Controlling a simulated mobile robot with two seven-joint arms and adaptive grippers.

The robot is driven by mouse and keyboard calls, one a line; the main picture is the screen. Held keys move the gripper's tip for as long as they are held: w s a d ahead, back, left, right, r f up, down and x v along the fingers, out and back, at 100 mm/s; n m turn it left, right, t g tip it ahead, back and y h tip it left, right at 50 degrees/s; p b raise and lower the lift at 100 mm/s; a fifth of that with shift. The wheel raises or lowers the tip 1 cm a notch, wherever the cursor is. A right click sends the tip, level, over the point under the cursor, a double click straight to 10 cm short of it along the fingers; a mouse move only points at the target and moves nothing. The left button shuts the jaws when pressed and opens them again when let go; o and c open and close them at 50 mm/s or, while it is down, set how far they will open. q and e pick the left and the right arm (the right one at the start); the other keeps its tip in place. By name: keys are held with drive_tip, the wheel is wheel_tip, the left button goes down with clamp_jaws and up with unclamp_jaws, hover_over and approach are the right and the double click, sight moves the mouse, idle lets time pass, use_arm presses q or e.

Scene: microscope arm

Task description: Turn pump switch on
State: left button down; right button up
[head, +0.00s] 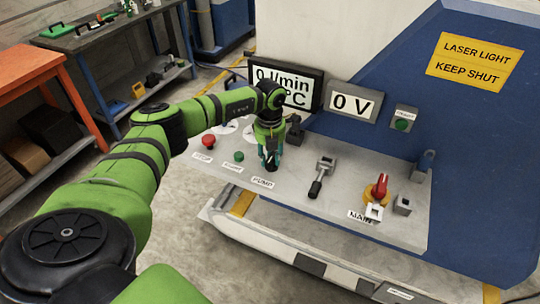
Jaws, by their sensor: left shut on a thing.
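The pump switch (271,167) is a small dark knob on the grey control panel (300,205), just above the label reading PUMP (263,182). My left gripper (270,158) points down over it and is shut on it, and the fingers hide most of the knob. Which way the switch is turned cannot be told. The flow display (284,88) reads 0 l/min, with its lower line partly hidden by my arm. My right gripper is not in view.
A red button (208,141) and a green button (239,156) sit left of the gripper. A lever (321,178) and the red main switch (378,188) stand to the right. A second display (353,103) reads 0 V. An orange bench (35,65) stands far left.

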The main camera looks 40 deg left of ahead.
use_arm(q)
drive_tip(key=m+b, duration=0.3)
drive_tip(key=shift+w+f+m, duration=0.1)
drive_tip(key=shift+f+m, duration=0.05)
drive_tip(key=shift+m, duration=0.15)
drive_tip(key=m+b, duration=0.3)
drive_tip(key=m, duration=0.2)
drive_tip(key=shift+w+m, duration=0.15)
drive_tip(key=shift+m, duration=0.15)
drive_tip(key=m+b, duration=0.2)
drive_tip(key=m, duration=0.2)
drive_tip(key=shift+w+d, duration=0.1)
drive_tip(key=shift+d, duration=0.05)
drive_tip(key=shift+d+r+m+b, duration=0.15)
drive_tip(key=shift+m+b, duration=0.7)
drive_tip(key=shift+m, duration=1.45)
drive_tip(key=c, duration=0.9)
unclamp_jaws()
